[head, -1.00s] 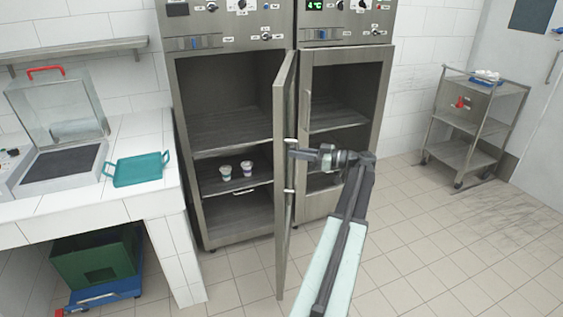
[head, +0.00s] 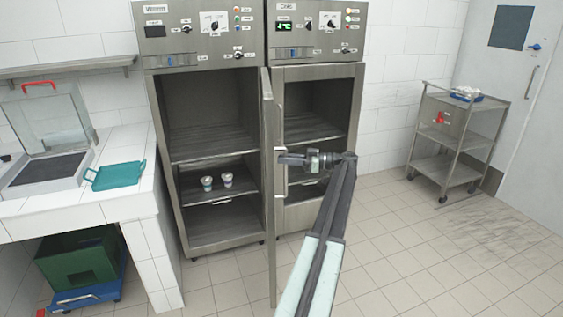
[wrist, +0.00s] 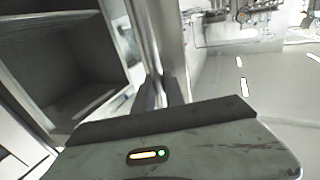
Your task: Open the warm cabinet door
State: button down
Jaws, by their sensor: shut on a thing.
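The warm cabinet (head: 222,228) is the left one of two steel cabinets in the head view. Its door (head: 268,235) stands open, swung out towards me and seen nearly edge-on. The door's upright bar handle (head: 281,182) is on the side facing right. My gripper (head: 284,159) is at this handle and shut on it. In the wrist view, my gripper (wrist: 153,93) closes around the upright handle bar (wrist: 143,45); the exact contact is partly hidden. Two small cups (head: 217,182) stand on a lower shelf inside the warm cabinet.
The second cabinet (head: 363,90) stands directly to the right, its interior visible. A steel trolley (head: 460,140) is by the wall at right. A tiled counter (head: 120,205) with a teal tray (head: 117,175) is at left, a green crate (head: 78,265) below.

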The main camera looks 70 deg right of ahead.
jog(key=c, duration=1.4)
grip_release()
jog(key=shift+w+a, duration=0.1)
jog(key=shift+a, duration=0.05)
jog(key=v, duration=0.7)
jog(key=shift+s, duration=0.35)
